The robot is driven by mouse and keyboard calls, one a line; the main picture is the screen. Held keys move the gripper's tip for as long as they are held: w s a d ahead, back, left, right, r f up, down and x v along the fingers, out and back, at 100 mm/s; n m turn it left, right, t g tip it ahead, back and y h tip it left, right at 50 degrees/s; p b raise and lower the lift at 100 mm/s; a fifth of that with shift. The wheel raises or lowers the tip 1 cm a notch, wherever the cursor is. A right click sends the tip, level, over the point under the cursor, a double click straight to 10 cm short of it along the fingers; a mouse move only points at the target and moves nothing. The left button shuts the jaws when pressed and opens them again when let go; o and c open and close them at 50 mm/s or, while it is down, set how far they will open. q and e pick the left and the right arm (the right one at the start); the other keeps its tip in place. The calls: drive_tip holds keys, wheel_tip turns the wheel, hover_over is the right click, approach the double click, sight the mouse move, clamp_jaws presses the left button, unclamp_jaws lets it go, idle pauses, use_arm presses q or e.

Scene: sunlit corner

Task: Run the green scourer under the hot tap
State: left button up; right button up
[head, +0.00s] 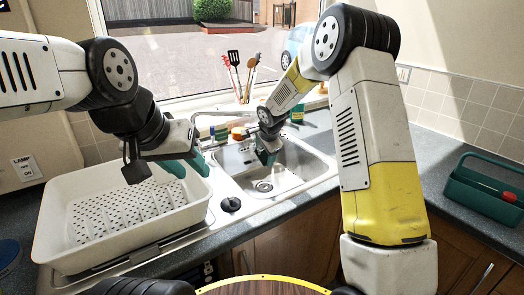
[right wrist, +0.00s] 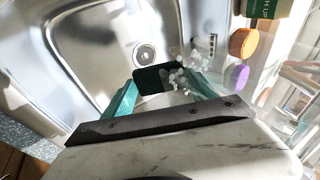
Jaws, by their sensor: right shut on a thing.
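My right gripper (right wrist: 160,92) is shut on the dark green scourer (right wrist: 150,78), held between its teal fingertips. In the head view this gripper (head: 266,154) is over the steel sink (head: 295,165), and the scourer cannot be made out clearly there. In the right wrist view, white, clear blobs like splashing water (right wrist: 180,78) show at the scourer's right side. The pale tap spout (head: 213,113) rises behind the sink's left side. My left gripper (head: 187,168) is empty, its teal fingers apart, above the right part of the white rack.
The white draining rack (head: 55,225) stands left of the sink. A black plug (head: 231,204) lies between them. A green caddy (head: 459,188) stands on the right counter. Orange (right wrist: 243,43) and purple (right wrist: 237,77) round things and a green bottle (right wrist: 266,8) are beside the sink.

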drive_tip(key=s+d, duration=0.2)
drive_tip(key=s, duration=0.3)
drive_tip(key=shift+s+d, duration=0.25)
idle(0.7)
idle(0.6)
drive_tip(key=s+d+r, duration=0.2)
drive_tip(key=s+r, duration=0.2)
drive_tip(key=shift+s, duration=0.3)
idle(0.5)
